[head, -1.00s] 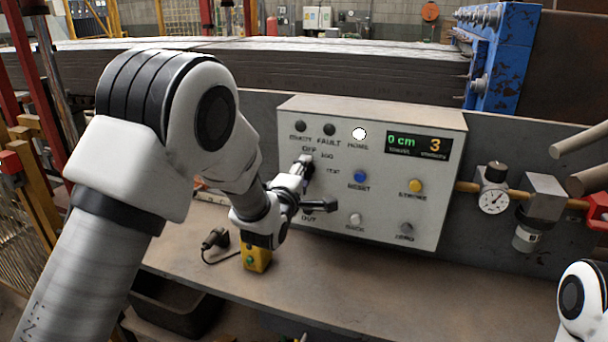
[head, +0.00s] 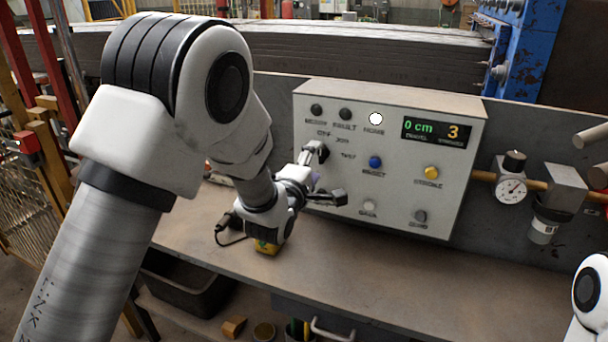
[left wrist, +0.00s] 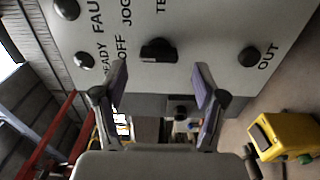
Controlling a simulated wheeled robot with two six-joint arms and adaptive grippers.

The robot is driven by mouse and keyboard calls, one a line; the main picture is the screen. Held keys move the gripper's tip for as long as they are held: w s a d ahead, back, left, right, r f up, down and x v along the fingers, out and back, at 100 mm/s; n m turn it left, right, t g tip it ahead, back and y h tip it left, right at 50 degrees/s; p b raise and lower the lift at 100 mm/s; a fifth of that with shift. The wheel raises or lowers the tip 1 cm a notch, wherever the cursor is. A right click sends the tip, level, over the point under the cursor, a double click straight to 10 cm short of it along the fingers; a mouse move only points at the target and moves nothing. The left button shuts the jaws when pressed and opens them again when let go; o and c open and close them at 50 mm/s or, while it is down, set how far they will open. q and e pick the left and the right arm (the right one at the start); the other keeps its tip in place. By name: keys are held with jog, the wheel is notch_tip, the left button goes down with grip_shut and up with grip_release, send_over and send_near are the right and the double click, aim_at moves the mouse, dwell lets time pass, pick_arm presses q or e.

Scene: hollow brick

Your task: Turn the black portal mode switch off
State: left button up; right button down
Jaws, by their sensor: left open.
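The black switch knob (left wrist: 158,50) is on the grey control panel (head: 446,190), among printed OFF, JOG and TEST labels. In the left wrist view its bar lies crosswise; I cannot tell which label it marks. Contact with the panel cannot be told. My right gripper is out of view.
The panel carries a blue RESET button (head: 375,162), a yellow button (head: 432,172), a lit white lamp (head: 376,118) and a display (head: 436,130). A pressure gauge (head: 511,189) is at right.

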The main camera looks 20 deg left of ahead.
pick_arm(q)
jog(key=s, duration=0.9)
jog(key=shift+a, duration=0.2)
jog(key=s+a+f+g, duration=0.1)
jog(key=s+f+g, duration=0.2)
jog(key=f, duration=0.7)
jog(key=s+a+f+g, duration=0.15)
jog(key=s+f, duration=0.25)
jog(key=f, duration=0.6)
jog(key=s+f+g, duration=0.3)
jog(key=f, duration=0.6)
jog(key=s+f+m+g, duration=0.5)
jog(key=s+m, duration=0.3)
jog(key=s, duration=0.4)
jog(key=s+a+f+m+g, duration=0.1)
jog(key=s+f+m+g, duration=0.4)
jog(key=s+f+m, duration=0.3)
jog(key=s+m, duration=0.1)
jog(key=s, duration=0.3)
jog(key=shift+g, duration=0.35)
